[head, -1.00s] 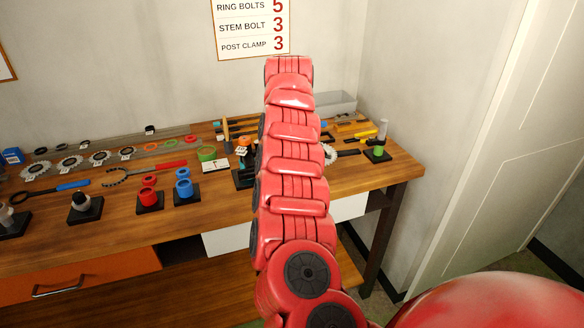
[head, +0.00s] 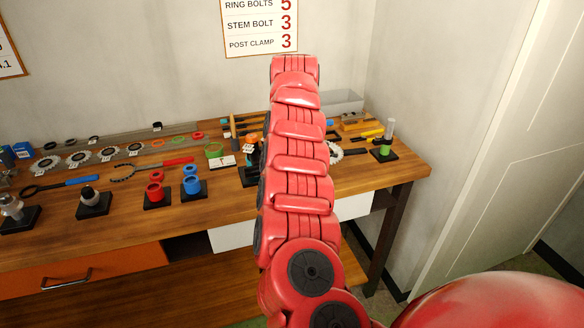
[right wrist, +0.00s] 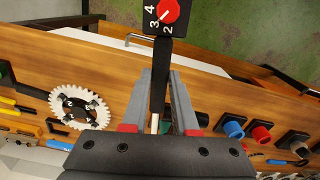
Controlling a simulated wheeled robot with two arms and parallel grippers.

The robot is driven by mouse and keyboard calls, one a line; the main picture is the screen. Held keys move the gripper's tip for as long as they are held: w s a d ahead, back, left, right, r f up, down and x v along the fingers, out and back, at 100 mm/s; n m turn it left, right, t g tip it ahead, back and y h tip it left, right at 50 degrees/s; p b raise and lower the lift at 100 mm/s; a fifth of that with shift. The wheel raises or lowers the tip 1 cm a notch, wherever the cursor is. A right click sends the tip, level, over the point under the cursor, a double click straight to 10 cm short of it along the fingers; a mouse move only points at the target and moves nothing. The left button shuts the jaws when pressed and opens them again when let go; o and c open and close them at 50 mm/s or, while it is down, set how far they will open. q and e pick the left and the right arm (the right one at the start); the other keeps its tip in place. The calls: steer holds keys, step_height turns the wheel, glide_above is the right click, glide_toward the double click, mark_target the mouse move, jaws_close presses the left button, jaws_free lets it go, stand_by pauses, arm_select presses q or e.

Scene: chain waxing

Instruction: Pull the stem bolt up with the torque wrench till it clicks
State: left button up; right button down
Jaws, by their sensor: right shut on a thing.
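My right gripper (right wrist: 165,92) is shut on a black bar-like tool, apparently the torque wrench (right wrist: 160,72). The tool's end has a dial with a red knob (right wrist: 168,11) and the numbers 2, 3 and 4. The knob's white mark points toward the lower left, near the 3. In the head view my red right arm reaches over the bench and hides the gripper and the wrench. A dark stand with small parts (head: 249,172) shows partly beside the arm. I cannot pick out the stem bolt surely. My left gripper is in neither view.
A wall sign (head: 259,27) gives stem bolt 3.

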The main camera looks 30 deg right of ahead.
steer(key=shift+r+p, duration=1.2)
steer(key=shift+r, duration=0.2)
steer(key=shift+r+p, duration=1.15)
